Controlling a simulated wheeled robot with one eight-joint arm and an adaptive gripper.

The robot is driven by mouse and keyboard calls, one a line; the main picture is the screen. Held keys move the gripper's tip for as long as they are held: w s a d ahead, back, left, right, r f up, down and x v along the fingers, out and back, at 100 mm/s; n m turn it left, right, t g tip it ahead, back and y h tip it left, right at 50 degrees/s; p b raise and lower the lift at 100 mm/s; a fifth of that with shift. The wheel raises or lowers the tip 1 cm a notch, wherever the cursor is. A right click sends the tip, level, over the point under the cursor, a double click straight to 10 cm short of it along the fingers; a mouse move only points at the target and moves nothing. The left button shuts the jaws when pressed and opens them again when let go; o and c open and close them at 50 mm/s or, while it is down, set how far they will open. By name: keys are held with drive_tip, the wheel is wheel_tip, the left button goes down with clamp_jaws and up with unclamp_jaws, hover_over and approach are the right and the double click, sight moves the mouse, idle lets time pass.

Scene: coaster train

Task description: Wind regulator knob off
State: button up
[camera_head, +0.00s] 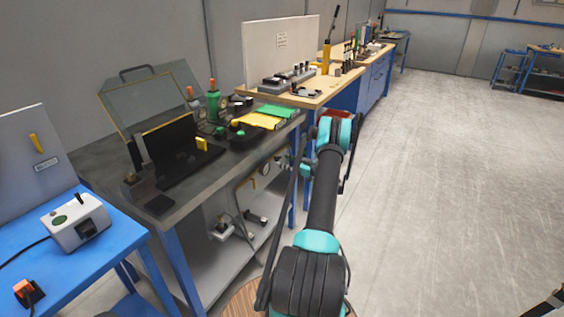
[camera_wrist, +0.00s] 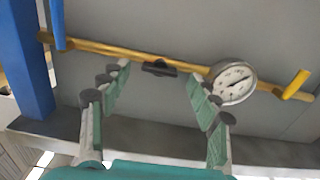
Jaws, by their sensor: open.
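In the wrist view a brass pipe (camera_wrist: 110,51) runs across a grey panel. A small black knob-like part (camera_wrist: 160,69) sits on the pipe near the middle; I take it for the regulator knob. A round white gauge (camera_wrist: 233,82) is on the pipe to its right. My gripper (camera_wrist: 158,76) is open and empty, its two fingers either side of the black part in the picture. I cannot tell how far apart they are in depth.
A yellow lever (camera_wrist: 296,84) stands at the pipe's right end, and a blue one (camera_wrist: 57,24) at its left beside a blue post (camera_wrist: 26,60). In the head view the bench's lower shelf (camera_head: 215,265) holds metal fittings.

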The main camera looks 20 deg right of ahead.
drive_tip(key=v, duration=0.9)
drive_tip(key=shift+s+d, duration=0.25)
drive_tip(key=shift+s, duration=0.05)
